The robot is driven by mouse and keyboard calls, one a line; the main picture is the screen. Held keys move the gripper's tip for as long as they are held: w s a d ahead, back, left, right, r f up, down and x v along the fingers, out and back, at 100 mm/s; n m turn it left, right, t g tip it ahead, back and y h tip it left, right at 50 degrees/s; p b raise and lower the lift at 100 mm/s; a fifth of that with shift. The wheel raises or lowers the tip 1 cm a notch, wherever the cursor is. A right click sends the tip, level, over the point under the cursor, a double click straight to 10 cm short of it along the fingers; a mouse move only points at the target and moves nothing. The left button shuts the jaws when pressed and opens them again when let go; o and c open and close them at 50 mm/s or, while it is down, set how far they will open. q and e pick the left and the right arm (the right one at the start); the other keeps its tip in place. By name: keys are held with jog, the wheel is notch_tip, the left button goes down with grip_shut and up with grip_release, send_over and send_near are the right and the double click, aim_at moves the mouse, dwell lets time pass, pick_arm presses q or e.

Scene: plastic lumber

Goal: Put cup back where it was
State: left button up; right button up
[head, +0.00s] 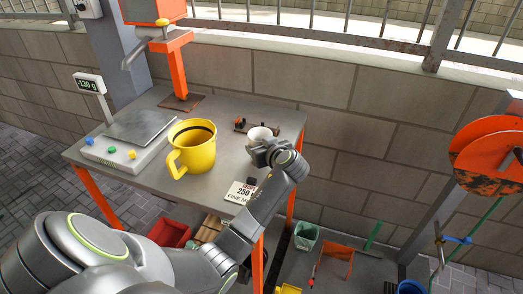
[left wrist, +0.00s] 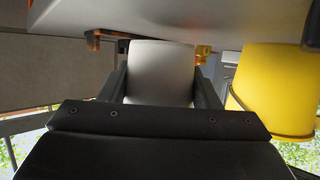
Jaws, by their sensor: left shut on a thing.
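A small white cup (head: 259,132) is at the right part of the grey table, close to a small brown holder. My left gripper (head: 266,147) is shut on this cup; in the left wrist view the pale cup (left wrist: 161,70) sits between the two dark fingers (left wrist: 160,85). My gripper hides the cup's lower part in the head view, so I cannot tell whether it touches the table. A large yellow jug (head: 193,148) with a handle stands left of the gripper; it also shows in the left wrist view (left wrist: 270,90). My right gripper is not in view.
A scale (head: 140,130) with coloured buttons and a display (head: 88,86) reading about -130 g is at the table's left. An orange stand (head: 177,65) with a spout rises behind. A "250" card (head: 241,192) lies at the front. The brown holder (head: 241,125) is beside the cup.

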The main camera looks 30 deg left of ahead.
pick_arm(q)
jog(key=shift+f, duration=0.85)
jog(key=shift+f, duration=0.1)
jog(key=o, duration=1)
jog(key=shift+r, duration=0.25)
